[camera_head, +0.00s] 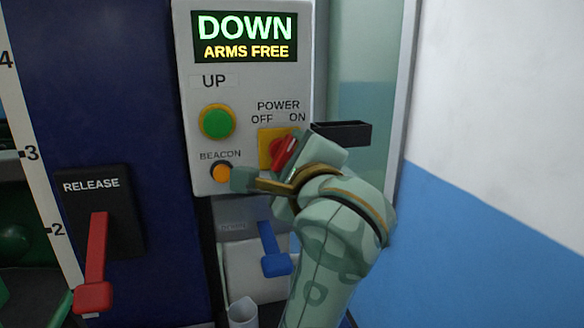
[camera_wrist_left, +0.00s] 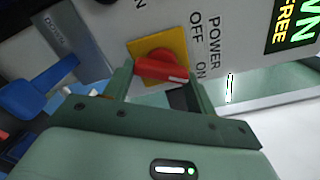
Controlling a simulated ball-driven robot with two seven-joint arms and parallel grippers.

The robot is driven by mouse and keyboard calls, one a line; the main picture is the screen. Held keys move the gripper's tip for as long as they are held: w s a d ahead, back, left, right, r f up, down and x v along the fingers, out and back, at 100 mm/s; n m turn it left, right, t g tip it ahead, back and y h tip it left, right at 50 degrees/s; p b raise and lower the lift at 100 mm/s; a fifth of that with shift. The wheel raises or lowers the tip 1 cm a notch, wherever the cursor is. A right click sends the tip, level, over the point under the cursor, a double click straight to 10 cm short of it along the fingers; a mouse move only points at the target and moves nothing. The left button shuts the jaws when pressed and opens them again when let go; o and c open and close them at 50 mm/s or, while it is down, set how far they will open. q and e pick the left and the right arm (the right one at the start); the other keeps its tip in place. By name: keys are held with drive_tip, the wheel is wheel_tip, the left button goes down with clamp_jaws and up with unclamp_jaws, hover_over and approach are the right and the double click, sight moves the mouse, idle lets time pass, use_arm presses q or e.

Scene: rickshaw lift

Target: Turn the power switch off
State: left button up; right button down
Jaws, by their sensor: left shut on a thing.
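The power switch (camera_head: 283,150) is a red knob on a yellow square plate, low on the right of the grey control panel (camera_head: 245,85). OFF is printed at its upper left and ON at its upper right. The knob leans up and right, toward ON. In the left wrist view the red knob (camera_wrist_left: 160,71) lies between the two fingers, with its white mark at the ON end. My left gripper (camera_head: 280,166) is shut on the knob and hides part of it in the head view. My right gripper is not in view.
The panel display reads DOWN, ARMS FREE. A green button (camera_head: 217,122) and an orange beacon button (camera_head: 221,173) sit left of the switch. A blue lever (camera_head: 273,250) is below, a red release lever (camera_head: 95,265) at left. A black open box (camera_head: 343,133) juts out at right.

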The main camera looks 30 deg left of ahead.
use_arm(q)
drive_tip(key=shift+r+n+b, duration=0.15)
drive_tip(key=shift+n+b, duration=2.65)
drive_tip(key=shift+n, duration=0.65)
drive_tip(key=shift+r+n+b, duration=0.1)
drive_tip(key=shift+n+b, duration=2.65)
drive_tip(key=shift+n, duration=0.7)
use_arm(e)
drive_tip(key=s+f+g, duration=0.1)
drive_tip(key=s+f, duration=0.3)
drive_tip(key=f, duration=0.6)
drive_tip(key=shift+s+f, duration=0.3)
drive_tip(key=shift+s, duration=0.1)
use_arm(q)
drive_tip(key=o, duration=1)
drive_tip(key=shift+r, duration=0.1)
